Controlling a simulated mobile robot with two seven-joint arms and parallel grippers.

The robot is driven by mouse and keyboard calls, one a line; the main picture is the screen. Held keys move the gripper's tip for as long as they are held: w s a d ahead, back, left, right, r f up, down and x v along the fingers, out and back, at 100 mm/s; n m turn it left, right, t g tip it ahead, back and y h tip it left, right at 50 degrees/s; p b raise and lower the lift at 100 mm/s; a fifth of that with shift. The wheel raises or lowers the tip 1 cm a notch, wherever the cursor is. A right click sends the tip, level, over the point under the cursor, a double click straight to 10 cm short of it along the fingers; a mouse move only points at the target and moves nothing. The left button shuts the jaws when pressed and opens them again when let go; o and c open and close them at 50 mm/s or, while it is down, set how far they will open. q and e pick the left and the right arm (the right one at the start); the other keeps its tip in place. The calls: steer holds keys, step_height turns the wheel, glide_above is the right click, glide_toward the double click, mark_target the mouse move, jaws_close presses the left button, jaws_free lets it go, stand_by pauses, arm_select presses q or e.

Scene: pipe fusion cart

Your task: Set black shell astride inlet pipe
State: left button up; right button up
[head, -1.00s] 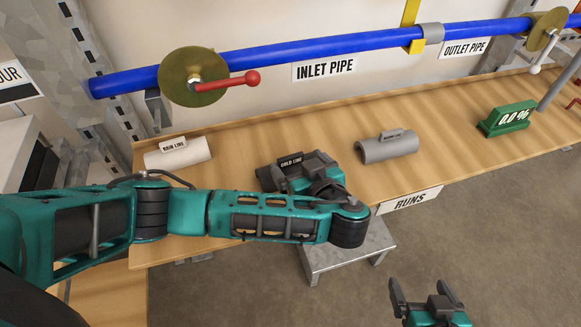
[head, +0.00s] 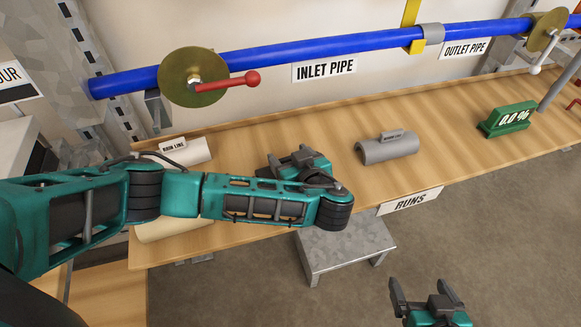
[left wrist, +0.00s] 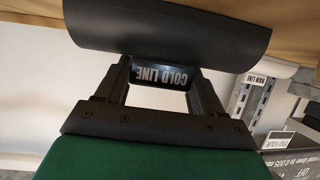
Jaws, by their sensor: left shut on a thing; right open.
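The black shell (left wrist: 185,28) is a dark half-round cover with a raised tag reading COLD LINE (left wrist: 160,76). My left gripper (left wrist: 160,72) is shut on this tag, with a finger on each side. In the head view my left gripper (head: 288,157) is over the middle of the wooden bench and hides most or all of the shell. I cannot tell whether the shell touches the bench. The blue inlet pipe (head: 290,61) runs along the wall above the bench, bare over its label. My right gripper (head: 430,300) is open and empty, low at the right, off the bench.
A white shell (head: 195,151) lies left and a grey shell (head: 387,148) right on the bench (head: 440,125). A brass disc with a red-knobbed lever (head: 193,78) stands at the pipe's left. A grey clip (head: 433,34) sits further right. A metal step stool (head: 345,250) stands below.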

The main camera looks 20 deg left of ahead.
arm_select(q)
steer(key=shift+c, duration=1.1)
step_height(320, 180, up, 9)
steer(key=shift+r+p, duration=0.1)
steer(key=shift+p, duration=0.6)
steer(key=shift+r, duration=0.4)
